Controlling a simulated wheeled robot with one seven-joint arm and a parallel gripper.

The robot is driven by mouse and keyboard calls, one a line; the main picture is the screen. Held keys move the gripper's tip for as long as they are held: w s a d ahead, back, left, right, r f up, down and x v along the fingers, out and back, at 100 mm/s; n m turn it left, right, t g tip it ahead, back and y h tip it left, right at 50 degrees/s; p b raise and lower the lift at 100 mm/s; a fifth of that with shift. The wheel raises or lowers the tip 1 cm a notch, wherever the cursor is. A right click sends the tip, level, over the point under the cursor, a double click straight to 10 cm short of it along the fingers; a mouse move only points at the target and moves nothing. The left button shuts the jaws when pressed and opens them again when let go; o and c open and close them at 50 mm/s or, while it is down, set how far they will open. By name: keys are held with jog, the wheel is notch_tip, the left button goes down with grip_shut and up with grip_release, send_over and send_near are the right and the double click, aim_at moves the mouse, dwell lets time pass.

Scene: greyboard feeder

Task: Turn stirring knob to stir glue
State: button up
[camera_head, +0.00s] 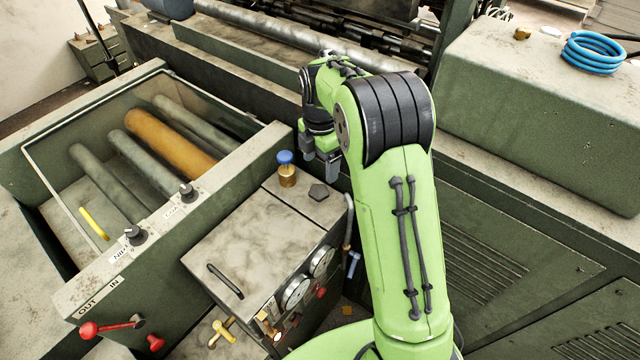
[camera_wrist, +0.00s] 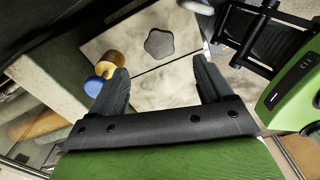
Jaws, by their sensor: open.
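A grey-green box (camera_head: 245,235) with a worn top stands in front of my arm. On its top is a dark, rounded five-sided knob (camera_head: 318,192), and to its left a brass fitting (camera_head: 287,179) with a blue cap (camera_head: 285,157). Which one is the stirring knob is not labelled. My gripper (camera_head: 320,162) hangs above the far end of the box, near both. In the wrist view the dark knob (camera_wrist: 159,43) shows beyond and between the open, empty fingers (camera_wrist: 161,72). The blue cap (camera_wrist: 94,86) is beside the left finger. No contact is visible.
A roller trough (camera_head: 130,140) with several rollers and two black knobs (camera_head: 187,192) lies to the left. A green machine cabinet (camera_head: 500,230) stands to the right, with a blue hose coil (camera_head: 594,52) behind.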

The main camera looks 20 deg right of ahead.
aim_at(320, 189)
notch_tip(320, 189, down, 9)
jog(key=shift+w+f, duration=0.1)
jog(key=c, duration=1)
